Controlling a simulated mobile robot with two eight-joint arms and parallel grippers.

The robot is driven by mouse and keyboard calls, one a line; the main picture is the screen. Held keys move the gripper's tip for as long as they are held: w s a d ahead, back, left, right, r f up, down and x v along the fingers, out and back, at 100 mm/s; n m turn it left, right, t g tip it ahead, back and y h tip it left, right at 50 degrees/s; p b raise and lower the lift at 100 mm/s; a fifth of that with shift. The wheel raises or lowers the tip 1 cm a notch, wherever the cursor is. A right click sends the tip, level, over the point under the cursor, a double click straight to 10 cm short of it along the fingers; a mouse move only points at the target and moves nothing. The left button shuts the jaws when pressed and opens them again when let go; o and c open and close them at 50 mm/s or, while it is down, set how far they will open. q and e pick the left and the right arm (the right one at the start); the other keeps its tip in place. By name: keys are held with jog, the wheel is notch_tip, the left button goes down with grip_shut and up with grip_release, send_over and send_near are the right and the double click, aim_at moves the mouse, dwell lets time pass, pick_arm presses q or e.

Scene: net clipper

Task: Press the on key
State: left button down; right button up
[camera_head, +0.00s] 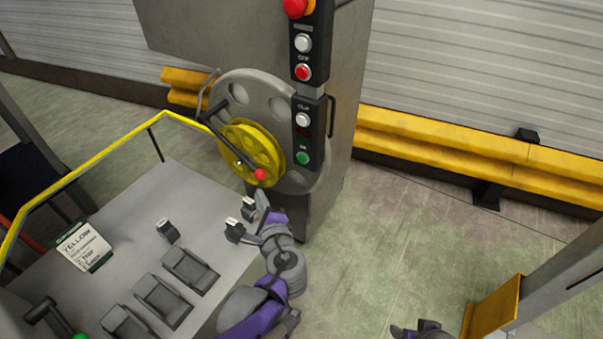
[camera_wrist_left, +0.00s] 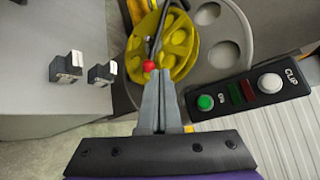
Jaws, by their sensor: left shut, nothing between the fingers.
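The on key is a round green button (camera_head: 302,158) at the bottom of the black control panel (camera_head: 317,132) on the grey column. In the left wrist view the green button (camera_wrist_left: 205,102) lies right of my fingers, beside the label ON. My left gripper (camera_head: 262,200) is shut and empty, below and left of the button in the head view and apart from it. In the left wrist view its closed fingers (camera_wrist_left: 158,75) point toward a red knob (camera_wrist_left: 149,66). My right gripper (camera_head: 424,328) is partly in view at the bottom edge; its fingers are unclear.
A yellow wheel (camera_head: 250,152) with a red-knobbed crank is left of the panel. White buttons (camera_head: 303,120) and a red button (camera_head: 303,72) sit above the green one. Open floor lies right.

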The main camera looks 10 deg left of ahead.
aim_at(302, 159)
pick_arm(q)
jog(key=w+d+m+t, duration=0.1)
jog(key=w+d+m+t+b, duration=0.1)
jog(key=d+m, duration=0.1)
jog(key=shift+w+d+m, duration=0.1)
jog(key=shift+d+m, duration=0.1)
jog(key=shift+m, duration=0.1)
pick_arm(e)
jog(key=shift+s+f, duration=0.15)
jog(key=shift+f, duration=0.75)
pick_arm(q)
jog(key=shift+w, duration=0.1)
jog(key=w+d, duration=0.3)
jog(key=w, duration=0.5)
jog(key=shift+b, duration=0.4)
pick_arm(e)
jog(key=shift+f, duration=0.4)
pick_arm(q)
jog(key=shift+w, duration=0.1)
jog(key=shift+w+d, duration=0.15)
jog(key=shift+w, duration=0.15)
dwell(0.3)
